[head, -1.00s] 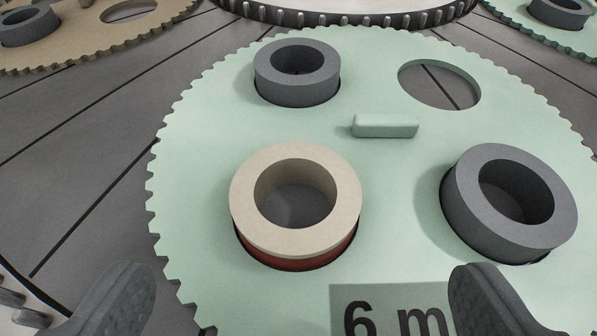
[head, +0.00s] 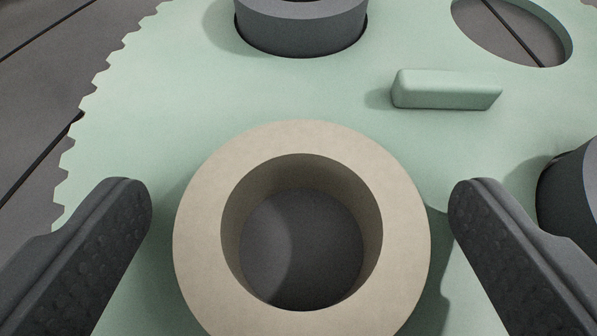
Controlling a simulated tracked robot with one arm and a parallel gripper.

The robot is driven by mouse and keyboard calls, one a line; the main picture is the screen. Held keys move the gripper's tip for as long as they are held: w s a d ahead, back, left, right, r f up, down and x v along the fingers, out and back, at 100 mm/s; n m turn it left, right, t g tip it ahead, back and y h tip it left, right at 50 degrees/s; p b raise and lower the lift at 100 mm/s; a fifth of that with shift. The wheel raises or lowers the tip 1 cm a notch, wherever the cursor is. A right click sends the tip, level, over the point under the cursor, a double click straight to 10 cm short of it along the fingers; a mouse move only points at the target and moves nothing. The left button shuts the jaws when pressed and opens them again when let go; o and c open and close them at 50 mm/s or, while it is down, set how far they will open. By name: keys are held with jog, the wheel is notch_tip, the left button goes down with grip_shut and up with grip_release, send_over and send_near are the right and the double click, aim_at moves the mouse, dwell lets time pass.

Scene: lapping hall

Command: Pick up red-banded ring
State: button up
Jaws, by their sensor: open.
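The ring (head: 200,240) has a beige top face and sits in a hole of the pale green toothed carrier (head: 150,120). Its red band is hidden from this angle now; it showed low on the outer side in the earlier frame. My gripper (head: 300,200) is open, with one dark finger to the left of the ring and one to the right. Both fingers are apart from the ring, with a gap on each side.
A grey ring (head: 302,28) sits in the carrier behind, and another grey ring (head: 577,195) is close beyond my right finger. A raised green bar (head: 447,90) lies behind the beige ring. An empty hole (head: 515,30) is at the top right.

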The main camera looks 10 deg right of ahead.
jog(key=shift+w, duration=0.1)
jog(key=shift+c, duration=0.3)
jog(key=c, duration=1.2)
jog(key=shift+o, duration=0.2)
